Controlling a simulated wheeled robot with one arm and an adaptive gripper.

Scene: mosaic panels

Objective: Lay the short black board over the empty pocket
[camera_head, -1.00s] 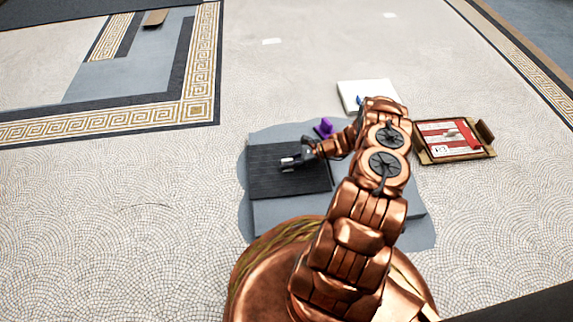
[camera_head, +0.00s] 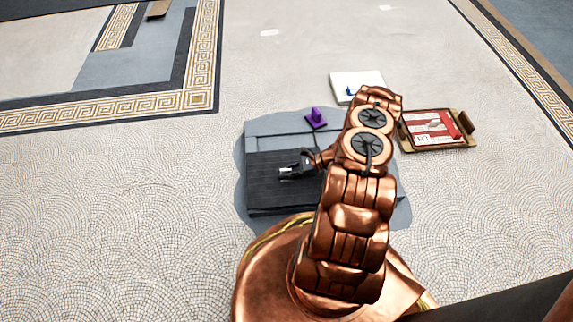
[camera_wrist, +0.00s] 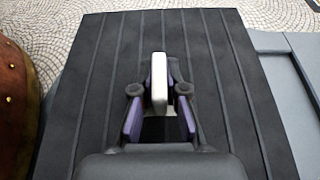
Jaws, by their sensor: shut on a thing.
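The short black board (camera_head: 262,199) is a dark, grooved plank panel over the left part of a grey base (camera_head: 290,126). It fills most of the wrist view (camera_wrist: 85,80). My gripper (camera_head: 291,172) is shut on the board's pale upright handle, which stands between the purple-padded fingers in the wrist view (camera_wrist: 159,85). I cannot tell whether the board touches the base or hangs just above it. No empty pocket shows clearly; the board and my arm cover much of the base. A grey framed edge shows right of the board in the wrist view.
A purple piece (camera_head: 316,118) stands at the base's far edge. Behind it is a white tray (camera_head: 342,79) with something blue on it. A brown tray (camera_head: 410,146) with a red-and-white sheet lies to the right. The mosaic floor at left is clear.

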